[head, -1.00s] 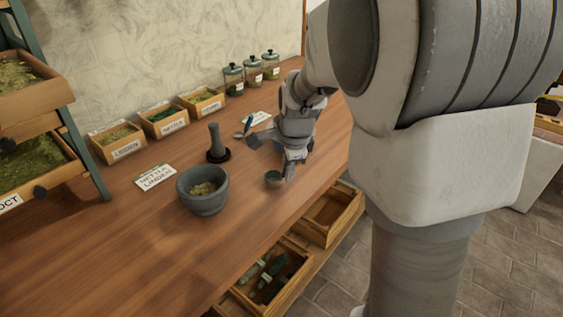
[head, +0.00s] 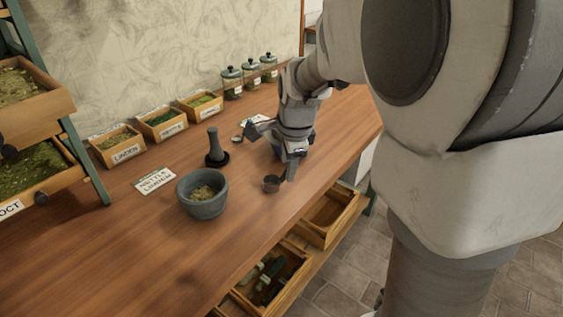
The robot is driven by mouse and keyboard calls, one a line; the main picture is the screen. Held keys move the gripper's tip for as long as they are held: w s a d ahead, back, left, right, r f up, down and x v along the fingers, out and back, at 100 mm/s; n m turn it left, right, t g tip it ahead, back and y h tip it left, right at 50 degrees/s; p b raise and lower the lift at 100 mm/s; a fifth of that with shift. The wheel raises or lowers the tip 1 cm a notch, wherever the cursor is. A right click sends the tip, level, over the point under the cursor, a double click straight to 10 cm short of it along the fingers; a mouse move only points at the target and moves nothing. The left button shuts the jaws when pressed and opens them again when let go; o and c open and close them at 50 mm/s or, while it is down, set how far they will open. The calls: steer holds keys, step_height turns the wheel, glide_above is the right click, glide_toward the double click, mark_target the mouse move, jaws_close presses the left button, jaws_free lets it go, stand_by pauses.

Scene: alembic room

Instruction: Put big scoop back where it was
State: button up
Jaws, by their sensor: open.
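A small dark round cup (head: 271,184), apparently the bowl of the big scoop, stands on the wooden table near its front edge, right of the mortar. My gripper (head: 270,154) is open and low over the table, just behind the cup. One finger points left and the other comes down close by the cup's right side; I cannot tell whether it touches. Any handle of the scoop is hidden or too small to make out. A smaller round thing (head: 237,138), perhaps another scoop, lies behind, left of my gripper, near a white label card (head: 257,119).
A grey mortar (head: 203,207) with herbs and an upright pestle (head: 214,143) stand left of my gripper. Herb boxes (head: 161,124) and lidded jars (head: 251,76) line the back. Open drawers (head: 325,219) jut out below the front edge. The table's front left is clear.

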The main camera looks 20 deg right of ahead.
steer(key=p+v, duration=0.2)
steer(key=v, duration=0.5)
steer(key=s+a+r+n+t, duration=0.1)
steer(key=s+n, duration=0.8)
steer(key=s, duration=0.1)
steer(key=s+a+r+n, duration=0.1)
steer(key=s+r+n, duration=0.1)
steer(key=s+n, duration=0.7)
steer(key=shift+s+a+n+t, duration=0.3)
steer(key=shift+s+a+t, duration=0.05)
steer(key=shift+s+t, duration=0.05)
step_height(320, 180, up, 12)
steer(key=p, duration=1.1)
steer(key=shift+f, duration=0.2)
steer(key=shift+a, duration=0.1)
